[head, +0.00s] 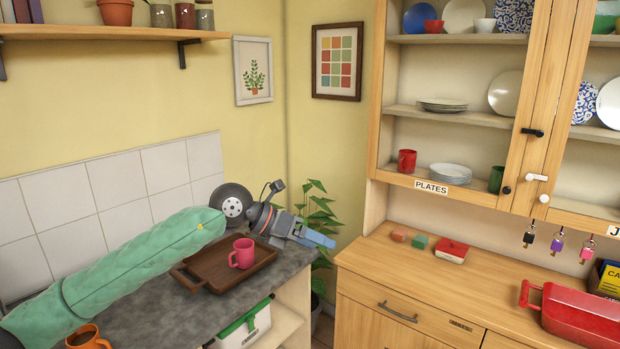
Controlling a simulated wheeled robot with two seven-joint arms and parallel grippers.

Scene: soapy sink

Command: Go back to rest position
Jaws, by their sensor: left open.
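My left arm, in a green sleeve, reaches in from the lower left of the head view. Its gripper (322,239), with blue fingers, is out beyond the far right end of the grey worktop, above and past the brown tray (198,279). The gripper is open, and I see nothing between its fingers. A pink mug (242,254) stands on the tray, just below and left of the gripper. My right gripper is out of the picture.
An orange mug (88,340) stands on the grey worktop (150,318) close under my left arm. A potted plant (320,215) is behind the gripper. The wooden cabinet (378,130) and its counter (400,262) stand to the right, across a gap.

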